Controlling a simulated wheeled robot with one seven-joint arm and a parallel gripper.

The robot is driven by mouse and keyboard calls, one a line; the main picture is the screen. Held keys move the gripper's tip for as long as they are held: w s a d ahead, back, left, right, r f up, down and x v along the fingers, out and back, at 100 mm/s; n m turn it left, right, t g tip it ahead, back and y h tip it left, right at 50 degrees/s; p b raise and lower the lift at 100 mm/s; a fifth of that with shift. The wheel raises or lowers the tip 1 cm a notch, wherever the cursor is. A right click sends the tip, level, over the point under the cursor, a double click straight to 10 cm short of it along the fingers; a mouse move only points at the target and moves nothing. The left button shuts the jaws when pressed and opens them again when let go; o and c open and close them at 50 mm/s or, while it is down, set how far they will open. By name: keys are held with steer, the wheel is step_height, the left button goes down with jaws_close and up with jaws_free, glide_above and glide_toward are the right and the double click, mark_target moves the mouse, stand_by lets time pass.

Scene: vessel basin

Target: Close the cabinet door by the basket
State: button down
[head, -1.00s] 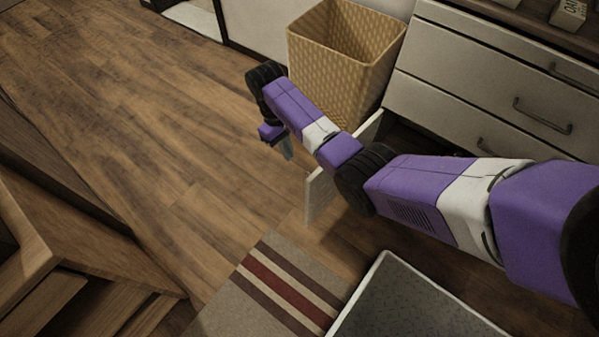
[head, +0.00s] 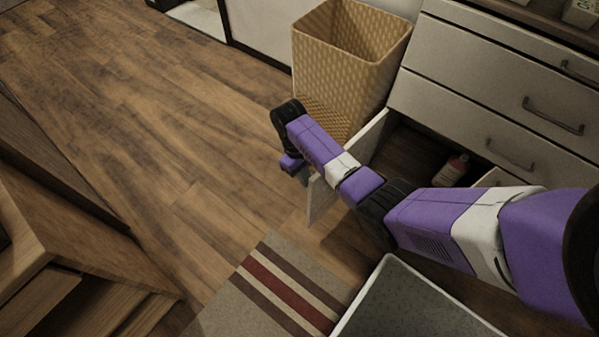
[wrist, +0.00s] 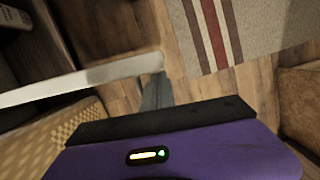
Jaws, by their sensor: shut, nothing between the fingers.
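The cabinet door (head: 318,201) by the basket is a pale panel standing open, swung out from the low cabinet. My arm crosses over it and hides its middle. The woven tan basket (head: 345,65) stands just behind the door, against the drawers. My gripper (head: 303,177) points down on the basket side of the door, close to its free edge. In the wrist view the shut, empty fingers (wrist: 157,92) are at the end of the door's white edge (wrist: 85,80); I cannot tell whether they touch it. The basket (wrist: 50,145) shows at lower left there.
A bottle (head: 454,169) stands inside the open cabinet (head: 410,155). Drawers with handles (head: 500,95) are above it. Wooden furniture (head: 60,240) is at left. The floor (head: 180,130) between is clear.

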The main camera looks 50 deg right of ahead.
steer(key=shift+s, duration=0.25)
